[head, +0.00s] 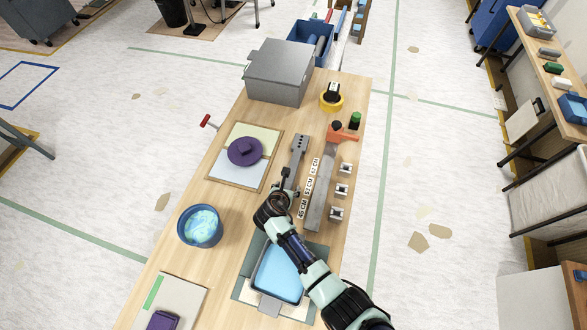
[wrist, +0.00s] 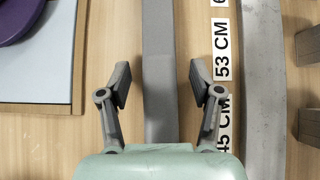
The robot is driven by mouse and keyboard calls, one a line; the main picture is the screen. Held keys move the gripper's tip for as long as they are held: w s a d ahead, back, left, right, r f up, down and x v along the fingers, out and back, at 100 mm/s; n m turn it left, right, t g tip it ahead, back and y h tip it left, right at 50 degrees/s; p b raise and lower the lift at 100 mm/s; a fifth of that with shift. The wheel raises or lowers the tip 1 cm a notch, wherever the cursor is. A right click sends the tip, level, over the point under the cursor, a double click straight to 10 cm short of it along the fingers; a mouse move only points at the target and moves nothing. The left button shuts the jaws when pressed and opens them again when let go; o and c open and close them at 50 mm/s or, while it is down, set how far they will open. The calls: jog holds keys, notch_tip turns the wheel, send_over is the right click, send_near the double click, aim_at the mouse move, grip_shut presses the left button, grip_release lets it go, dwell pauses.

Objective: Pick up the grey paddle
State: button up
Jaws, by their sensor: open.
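The grey paddle (head: 299,146) lies on the wooden table, with a wider end with dark holes pointing away from me. Its lower part is hidden by my gripper (head: 286,184) in the head view. In the wrist view a flat grey strip of the paddle (wrist: 159,60) runs up between the two fingers of my gripper (wrist: 161,84). The fingers are open, one on each side of the strip, with a gap to it on both sides. Whether the fingertips are level with the strip or above it, I cannot tell.
Right of the paddle are a label strip (head: 309,188) and a long grey bar (head: 321,190), then small metal blocks (head: 342,190). Left is a board with a purple disc (head: 245,151). A blue bucket (head: 200,227) and blue tray (head: 278,272) are nearer. A grey box (head: 279,72) stands farther back.

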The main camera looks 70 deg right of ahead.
jog(key=shift+c, duration=0.2)
grip_shut()
notch_tip(320, 180, up, 20)
jog(key=p, duration=0.5)
jog(key=shift+r, duration=0.1)
